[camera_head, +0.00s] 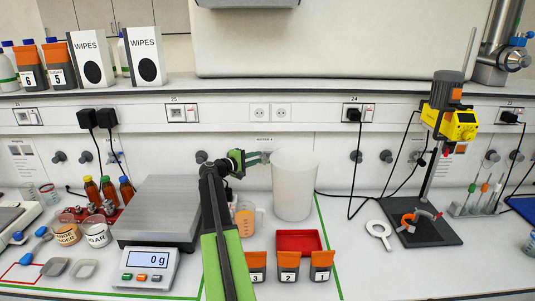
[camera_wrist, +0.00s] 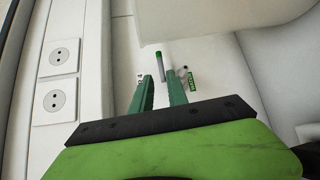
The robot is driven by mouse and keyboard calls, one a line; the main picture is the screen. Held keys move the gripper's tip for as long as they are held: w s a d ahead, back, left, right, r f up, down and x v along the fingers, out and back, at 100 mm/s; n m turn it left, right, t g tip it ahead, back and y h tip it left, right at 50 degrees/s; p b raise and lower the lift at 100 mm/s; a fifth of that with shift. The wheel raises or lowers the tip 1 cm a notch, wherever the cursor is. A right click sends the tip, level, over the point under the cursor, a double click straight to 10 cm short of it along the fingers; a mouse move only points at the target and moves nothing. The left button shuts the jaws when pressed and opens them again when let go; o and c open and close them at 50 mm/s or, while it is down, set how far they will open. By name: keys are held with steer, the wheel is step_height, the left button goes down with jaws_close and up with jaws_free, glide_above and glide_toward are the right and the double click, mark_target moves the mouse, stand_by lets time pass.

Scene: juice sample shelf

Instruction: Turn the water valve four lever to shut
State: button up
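A small grey lever with a green end (camera_wrist: 160,62) shows on the pale wall in the wrist view, just beyond my fingertips. A small knob with a green label (camera_wrist: 190,78) sits to its right. My gripper (camera_wrist: 160,77) is open, with its two green fingers apart and nothing held between them. The lever lies in line with the gap, and I cannot tell whether a finger touches it. In the head view my gripper (camera_head: 262,158) is at the back wall, below a small section label (camera_head: 264,138). The valve there is hidden or too small to make out.
A tall white container (camera_head: 295,188) stands right beside my gripper. A beaker of orange liquid (camera_head: 247,219) is below it, with a red tray (camera_head: 298,242) and numbered orange-topped boxes (camera_head: 289,270) in front. A scale (camera_head: 158,212) stands left. Wall sockets (camera_wrist: 59,80) are left in the wrist view.

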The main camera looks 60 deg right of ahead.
steer(key=v, duration=0.6)
